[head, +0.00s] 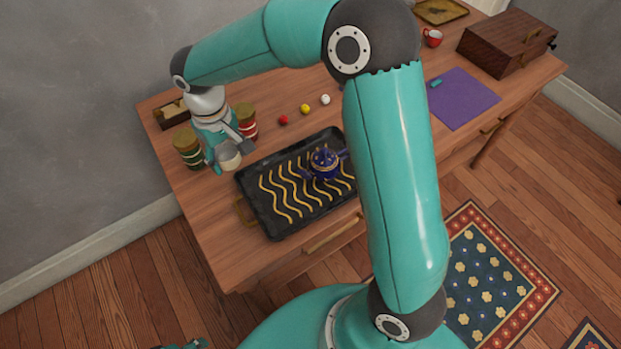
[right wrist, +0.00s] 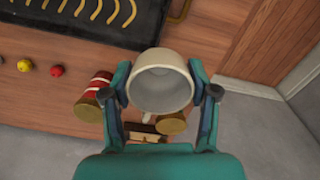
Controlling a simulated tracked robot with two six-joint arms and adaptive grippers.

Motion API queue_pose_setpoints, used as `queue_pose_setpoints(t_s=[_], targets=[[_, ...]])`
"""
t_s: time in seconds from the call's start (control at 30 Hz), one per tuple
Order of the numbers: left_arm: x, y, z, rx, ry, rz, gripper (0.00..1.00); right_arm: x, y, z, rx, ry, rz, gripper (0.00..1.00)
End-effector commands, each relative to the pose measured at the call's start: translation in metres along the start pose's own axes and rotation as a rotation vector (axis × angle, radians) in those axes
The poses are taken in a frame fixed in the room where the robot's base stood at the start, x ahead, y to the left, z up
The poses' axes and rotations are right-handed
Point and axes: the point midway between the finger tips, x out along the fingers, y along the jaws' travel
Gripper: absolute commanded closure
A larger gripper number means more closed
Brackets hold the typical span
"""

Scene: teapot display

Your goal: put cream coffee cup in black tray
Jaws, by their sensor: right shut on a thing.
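The cream coffee cup (head: 229,158) is in my right gripper (head: 225,150), just left of the black tray's far-left corner. In the right wrist view the cup (right wrist: 160,85) shows its round open mouth, with the two fingers (right wrist: 160,92) shut on its sides. I cannot tell how high it is above the table. The black tray (head: 285,150) lies on the wooden table, with wavy yellow stripes and gold handles. A corner of it shows in the right wrist view (right wrist: 60,30). A dark blue teapot (head: 325,162) stands on the tray's right part.
A green canister (head: 188,150) and a red canister (head: 246,121) flank my right gripper, with a wooden box (head: 172,112) behind. Red (head: 283,120), yellow (head: 305,109) and white (head: 325,99) balls lie behind the tray. The tray's left part is free of objects.

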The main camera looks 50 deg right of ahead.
Motion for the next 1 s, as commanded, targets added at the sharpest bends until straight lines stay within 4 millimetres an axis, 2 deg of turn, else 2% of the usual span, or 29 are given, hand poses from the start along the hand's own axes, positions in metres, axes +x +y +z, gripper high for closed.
queue_pose_setpoints(t_s=[0.03,0.1,0.2,0.33,0.47,0.8,1.0], targets=[[0.003,-0.001,0.0,0.0,0.0,0.0,0.6,-0.017,0.011,0.004,-0.007,0.01,0.001,0.76],[0.006,-0.002,0.0,0.0,0.0,0.0,0.6,-0.039,0.023,0.013,-0.03,0.009,0.0,0.76],[0.008,-0.003,0.0,0.0,0.0,0.0,0.6,-0.064,0.035,0.025,-0.058,0.007,-0.004,0.76],[0.009,-0.003,0.0,0.0,0.0,0.0,0.6,-0.073,0.043,0.036,-0.081,-0.001,-0.009,0.76],[0.011,-0.004,0.0,0.0,0.0,0.0,0.6,-0.052,0.044,0.038,-0.085,-0.006,-0.01,0.76],[0.014,-0.005,0.0,0.0,0.0,0.0,0.6,0.037,0.043,0.038,-0.083,-0.008,-0.01,0.76],[0.014,-0.005,0.0,0.0,0.0,0.0,0.6,0.07,0.043,0.037,-0.082,-0.004,-0.01,0.76]])
